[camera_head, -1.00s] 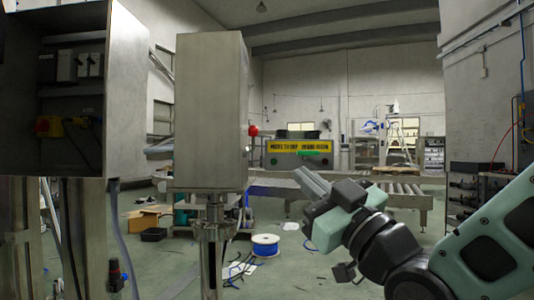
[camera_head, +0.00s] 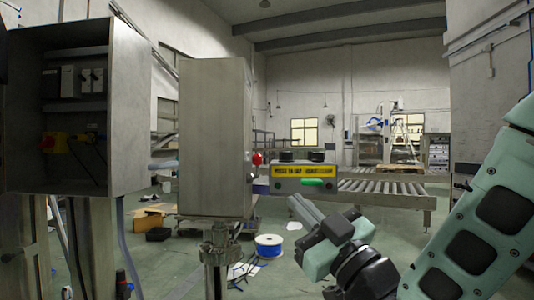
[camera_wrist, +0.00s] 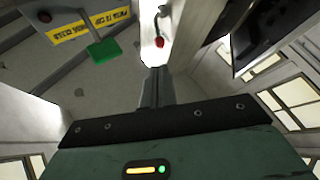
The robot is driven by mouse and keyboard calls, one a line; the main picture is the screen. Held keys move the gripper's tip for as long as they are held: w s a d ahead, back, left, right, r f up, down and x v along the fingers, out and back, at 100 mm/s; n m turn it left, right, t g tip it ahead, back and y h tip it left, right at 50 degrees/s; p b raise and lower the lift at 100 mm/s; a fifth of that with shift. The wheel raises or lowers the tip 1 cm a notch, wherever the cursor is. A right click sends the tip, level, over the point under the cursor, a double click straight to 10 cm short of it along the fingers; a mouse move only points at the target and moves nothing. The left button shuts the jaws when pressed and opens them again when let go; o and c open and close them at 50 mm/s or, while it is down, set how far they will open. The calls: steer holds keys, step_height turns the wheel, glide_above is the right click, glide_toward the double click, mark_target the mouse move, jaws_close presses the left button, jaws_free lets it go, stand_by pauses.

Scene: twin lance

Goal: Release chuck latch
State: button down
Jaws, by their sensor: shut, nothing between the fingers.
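A grey box (camera_head: 290,186) bears a yellow label (camera_head: 303,170) and a green latch-like tab (camera_head: 318,182) on its front. In the wrist view, the green tab (camera_wrist: 103,51) sticks out below the yellow label (camera_wrist: 88,24), to the upper left of my fingers. My gripper (camera_head: 297,203) is below the box in the head view, pointing up and left. In the wrist view, my gripper (camera_wrist: 157,72) has its fingers together and empty, apart from the green tab. I cannot tell whether the tab is latched.
A tall metal cabinet (camera_head: 214,140) on a post stands left of the box, with a red knob (camera_head: 257,158) on its side. An open electrical cabinet (camera_head: 125,110) is at far left. A roller conveyor (camera_head: 385,188) lies behind. A cable spool (camera_head: 268,247) stands on the floor.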

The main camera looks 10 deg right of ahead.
mark_target(259, 163)
steer(key=p+x, duration=0.9)
steer(key=x, duration=0.1)
steer(key=shift+s+r, duration=0.1)
steer(key=shift+r, duration=0.15)
steer(key=shift+w+a+r+p, duration=0.15)
steer(key=shift+w+a+p, duration=0.15)
steer(key=shift+w+p, duration=0.3)
steer(key=shift+r, duration=0.1)
